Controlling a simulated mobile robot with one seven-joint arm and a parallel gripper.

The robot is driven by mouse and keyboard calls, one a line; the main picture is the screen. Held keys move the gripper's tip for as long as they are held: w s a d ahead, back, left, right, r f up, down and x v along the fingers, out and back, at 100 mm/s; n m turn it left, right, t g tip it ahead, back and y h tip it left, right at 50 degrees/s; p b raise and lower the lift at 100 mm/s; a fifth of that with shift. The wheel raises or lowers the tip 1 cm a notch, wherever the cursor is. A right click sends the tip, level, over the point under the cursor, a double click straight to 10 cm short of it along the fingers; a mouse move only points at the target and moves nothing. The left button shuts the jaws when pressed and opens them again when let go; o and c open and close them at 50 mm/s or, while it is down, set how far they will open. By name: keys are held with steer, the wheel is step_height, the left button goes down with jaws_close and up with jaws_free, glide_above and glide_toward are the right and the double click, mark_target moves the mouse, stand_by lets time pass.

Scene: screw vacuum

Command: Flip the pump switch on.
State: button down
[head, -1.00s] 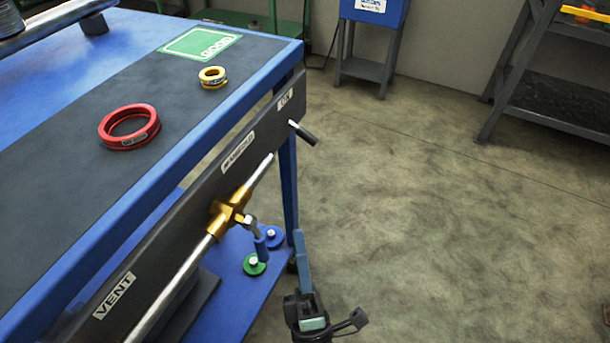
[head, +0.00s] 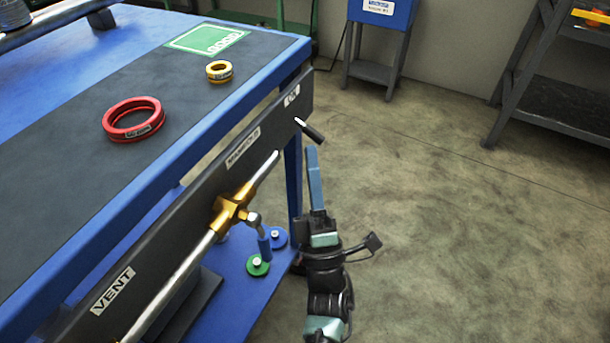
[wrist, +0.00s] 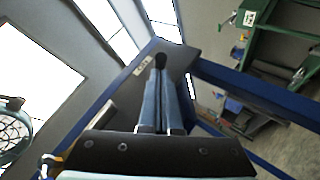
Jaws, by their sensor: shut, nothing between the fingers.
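The pump switch appears to be the small lever (head: 309,131) with a pale root and dark tip. It sticks out and down to the right from the far end of the dark front panel (head: 195,215), beside a small white label (head: 292,97). My gripper (head: 312,152) is shut and empty, its blue fingers pointing up, with the tips just below the lever. In the wrist view the shut fingers (wrist: 160,75) reach toward the panel, and the dark lever end (wrist: 160,60) shows right at their tips. I cannot tell whether they touch.
A brass valve (head: 232,209) on a metal pipe runs along the panel, with a blue-ended handle. A red ring (head: 133,120) and a yellow ring (head: 219,71) lie on the bench top. Green and blue knobs sit on the lower shelf. The floor to the right is clear.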

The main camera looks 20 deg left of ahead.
steer(key=shift+r, duration=0.1)
stand_by(0.3)
steer(key=shift+d+r+n+g+y+p, duration=0.15)
steer(key=shift+n+g+y+p, duration=0.2)
steer(key=shift+n+p, duration=0.25)
